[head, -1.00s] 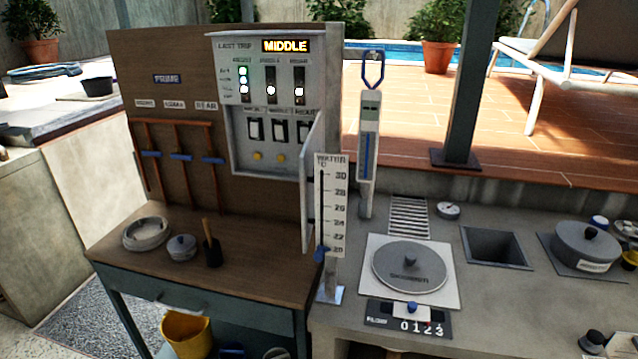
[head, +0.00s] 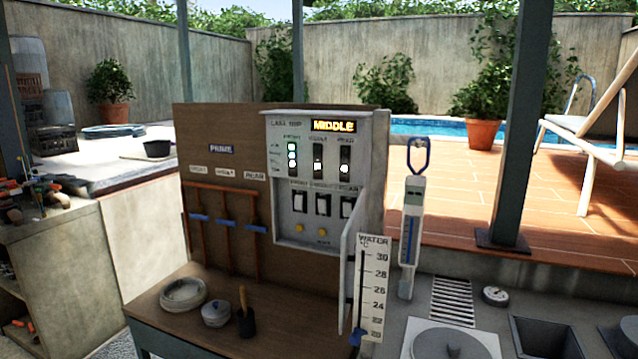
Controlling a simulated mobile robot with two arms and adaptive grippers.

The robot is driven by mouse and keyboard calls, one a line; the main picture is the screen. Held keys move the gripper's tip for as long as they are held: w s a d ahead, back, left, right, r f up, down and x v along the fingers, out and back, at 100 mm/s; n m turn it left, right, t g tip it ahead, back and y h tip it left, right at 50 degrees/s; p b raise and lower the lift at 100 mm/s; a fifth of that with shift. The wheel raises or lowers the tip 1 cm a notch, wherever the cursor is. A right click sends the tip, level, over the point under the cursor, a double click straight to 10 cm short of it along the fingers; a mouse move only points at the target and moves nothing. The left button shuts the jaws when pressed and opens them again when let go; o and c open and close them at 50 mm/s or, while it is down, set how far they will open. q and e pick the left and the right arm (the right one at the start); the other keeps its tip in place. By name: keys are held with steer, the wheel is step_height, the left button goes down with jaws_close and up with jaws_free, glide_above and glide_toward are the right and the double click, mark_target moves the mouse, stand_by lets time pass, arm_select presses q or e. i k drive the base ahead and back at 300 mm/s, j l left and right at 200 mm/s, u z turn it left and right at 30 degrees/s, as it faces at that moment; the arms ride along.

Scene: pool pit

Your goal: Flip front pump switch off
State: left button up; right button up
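The grey pump control panel (head: 285,150) is on the wooden backboard in the middle of the head view, with its door (head: 352,258) swung open to the right. A lit display (head: 333,126) reads "MIDDLE" beside the words "LAST TRIP". Below the indicator columns is a row of three dark rocker switches: the front pump switch (head: 299,201) at left, the middle switch (head: 323,204) and the rear switch (head: 347,207). The front column has several lights lit; the other two show one white light each. The switch positions are too small to tell. Neither gripper is in view.
The wooden bench (head: 165,315) below the panel holds a round dish (head: 183,294), a lidded pot (head: 215,314) and a dark cup with a brush (head: 246,322). A water temperature scale (head: 372,290) stands right of the open door. A post (head: 518,130) rises at right.

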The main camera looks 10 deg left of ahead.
mark_target(298, 198)
steer(key=i+j, duration=0.2)
steer(key=i, duration=0.2)
steer(key=i+j+z, duration=0.1)
steer(key=i, duration=0.3)
steer(key=i+j, duration=0.3)
steer(key=i+l+z, duration=0.05)
